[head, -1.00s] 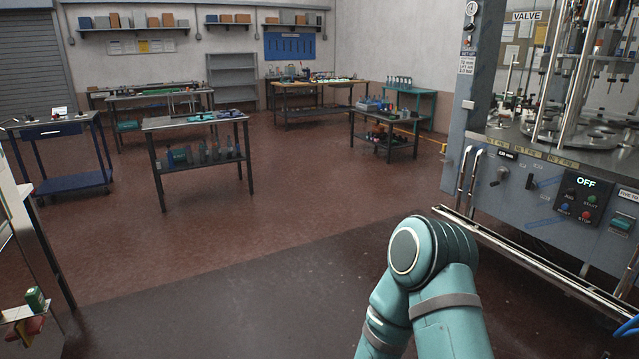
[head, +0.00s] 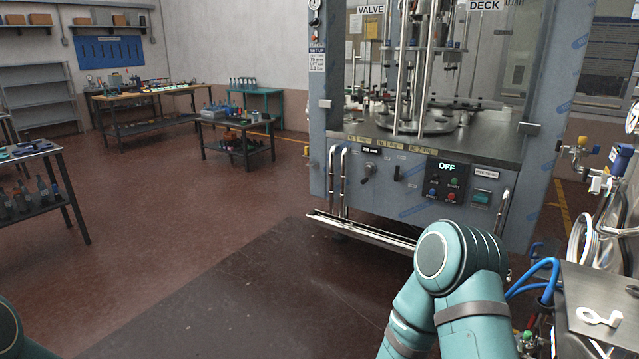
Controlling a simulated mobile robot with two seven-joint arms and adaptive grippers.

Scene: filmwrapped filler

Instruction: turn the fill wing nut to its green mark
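The filling machine (head: 425,190) stands right of centre in the head view, with VALVE and DECK signs at its top. I cannot make out the fill wing nut or a green mark on it at this distance. Its front panel has a small crank-like knob (head: 368,173), a black handle (head: 397,173) and a display (head: 446,168) that reads OFF. Bent teal links of my arm show at the lower middle, and a bit of teal at the lower left corner. Neither gripper is in view, so their state is hidden.
A metal rail (head: 362,232) runs low along the machine's front. At right are hoses and a grey plate (head: 600,285) with a white key-like piece (head: 600,317). Workbenches (head: 150,92) stand at the back left. The floor (head: 230,250) before the machine is clear.

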